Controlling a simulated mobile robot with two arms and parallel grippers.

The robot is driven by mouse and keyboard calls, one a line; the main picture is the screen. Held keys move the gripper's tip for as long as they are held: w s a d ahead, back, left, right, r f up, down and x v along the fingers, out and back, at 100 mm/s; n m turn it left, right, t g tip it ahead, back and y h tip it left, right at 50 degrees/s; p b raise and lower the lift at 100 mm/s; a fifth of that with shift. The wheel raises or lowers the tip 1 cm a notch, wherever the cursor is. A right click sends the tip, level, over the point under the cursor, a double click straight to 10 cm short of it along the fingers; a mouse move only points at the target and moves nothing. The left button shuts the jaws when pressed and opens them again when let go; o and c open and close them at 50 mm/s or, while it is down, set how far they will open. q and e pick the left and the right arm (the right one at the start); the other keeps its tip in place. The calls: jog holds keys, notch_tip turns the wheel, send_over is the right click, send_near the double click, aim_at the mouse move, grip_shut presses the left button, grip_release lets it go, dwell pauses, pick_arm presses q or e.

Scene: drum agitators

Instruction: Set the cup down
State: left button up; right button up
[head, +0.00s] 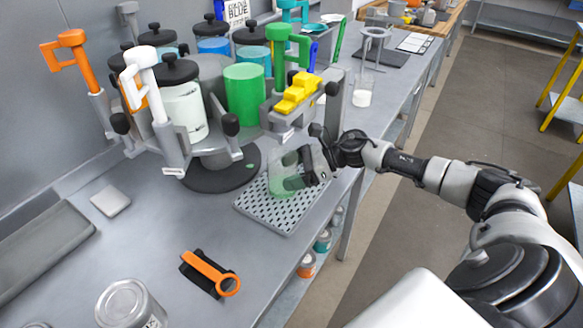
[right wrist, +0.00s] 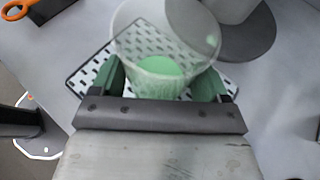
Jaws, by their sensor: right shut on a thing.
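A clear cup (head: 283,180) with green liquid in the bottom is over the perforated drip tray (head: 251,211) at the foot of the drum machine. My right gripper (head: 303,172) reaches in from the right and is shut on the cup. In the right wrist view the cup (right wrist: 165,52) is between the two green-padded fingers (right wrist: 165,84), with the tray (right wrist: 88,78) behind it. The cup looks about upright; I cannot tell whether its base touches the tray. My left gripper is not in view.
The drum machine with white (head: 182,112) and green (head: 244,95) drums stands just behind the tray. A yellow block-shaped handle (head: 297,93) is above the cup. An orange-handled tool (head: 211,272) and a metal can (head: 130,305) are at the front. The bench's left middle is mostly clear.

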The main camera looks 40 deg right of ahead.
jog(key=shift+f, duration=0.1)
jog(key=o, duration=1)
jog(key=shift+s+d, duration=0.2)
jog(key=shift+d, duration=0.1)
jog(key=b+v, duration=0.3)
jog(key=v, duration=0.8)
jog(key=shift+s+d+b, duration=0.1)
jog(key=shift+b, duration=0.25)
